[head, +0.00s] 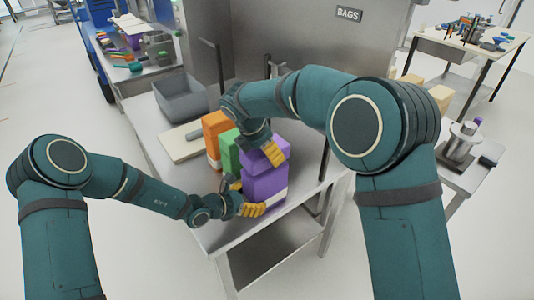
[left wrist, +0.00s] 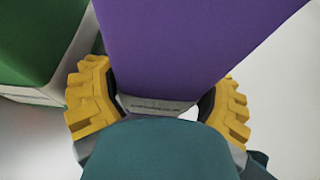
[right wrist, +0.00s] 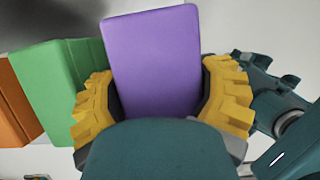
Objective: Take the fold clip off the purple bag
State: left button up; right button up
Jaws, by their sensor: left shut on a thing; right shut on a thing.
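The purple bag (head: 262,187) stands upright at the near right part of the metal table, with a pale band low on it. My left gripper (head: 252,209) is shut around its lower part; the left wrist view shows the purple face (left wrist: 190,45) between the yellow fingers. My right gripper (head: 272,154) is shut around its upper part from above; the right wrist view shows the purple top (right wrist: 155,60) between the fingers. I cannot make out a fold clip in any view; the arm and fingers cover part of the bag.
A green bag (head: 230,152) and an orange bag (head: 214,127) stand in a row left of the purple one. A grey bin (head: 182,102) and a pale board (head: 182,147) are farther back on the table (head: 220,238). A dark post stands at the table's right side.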

jog(key=shift+r, duration=0.2)
jog(key=shift+r, duration=1.95)
pick_arm(q)
jog(key=o, duration=1.2)
